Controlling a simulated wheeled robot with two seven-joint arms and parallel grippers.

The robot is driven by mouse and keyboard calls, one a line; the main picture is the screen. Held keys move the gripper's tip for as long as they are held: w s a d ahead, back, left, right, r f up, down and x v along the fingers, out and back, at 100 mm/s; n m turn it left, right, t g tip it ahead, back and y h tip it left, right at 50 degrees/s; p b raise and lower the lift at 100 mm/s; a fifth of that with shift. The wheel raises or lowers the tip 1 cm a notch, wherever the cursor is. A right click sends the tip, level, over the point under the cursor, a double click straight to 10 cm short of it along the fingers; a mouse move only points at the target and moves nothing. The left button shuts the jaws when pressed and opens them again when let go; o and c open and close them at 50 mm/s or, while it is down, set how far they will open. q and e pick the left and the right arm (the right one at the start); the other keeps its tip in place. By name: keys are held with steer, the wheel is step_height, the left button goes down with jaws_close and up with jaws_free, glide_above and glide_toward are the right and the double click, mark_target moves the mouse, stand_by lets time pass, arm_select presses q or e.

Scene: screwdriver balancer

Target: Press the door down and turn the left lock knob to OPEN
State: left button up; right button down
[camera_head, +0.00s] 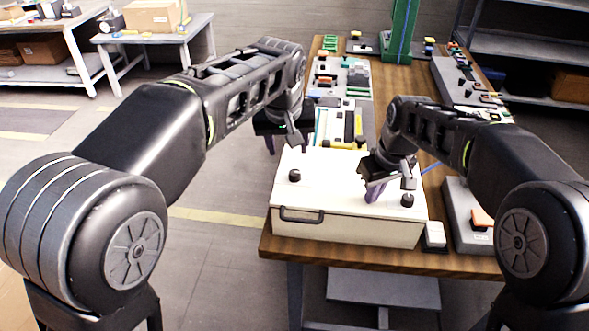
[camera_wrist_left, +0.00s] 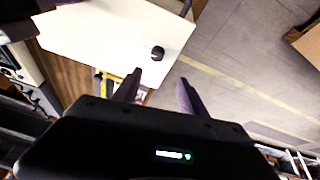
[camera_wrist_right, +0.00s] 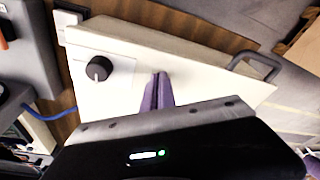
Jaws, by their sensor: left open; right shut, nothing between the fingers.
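The white box's door (camera_head: 335,180) is its flat top panel, lying level and looking closed. The left lock knob (camera_head: 294,175), black and round, sits near the door's left edge; it also shows in the left wrist view (camera_wrist_left: 157,53), its pointer unclear. The right knob (camera_head: 407,200) sits at the right; the right wrist view (camera_wrist_right: 97,69) shows its white mark. My left gripper (camera_head: 283,143) is open and empty, behind the left knob and apart from it. My right gripper (camera_head: 373,196) is shut and empty, fingertips at the door beside the right knob; contact is unclear.
A black handle (camera_head: 301,215) is on the box's front. The box stands at the near end of a wooden table (camera_head: 350,257). Trays and parts (camera_head: 343,75) crowd the table behind it. A grey fixture (camera_head: 470,215) stands to its right. Open floor lies to the left.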

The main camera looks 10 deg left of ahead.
mark_target(294, 172)
arm_select(q)
steer(key=shift+s+d+r, duration=0.3)
steer(key=shift+s+d, duration=0.2)
steer(key=shift+d, duration=0.1)
steer(key=x, duration=1.2)
steer(key=shift+a+f, duration=0.1)
jaws_close()
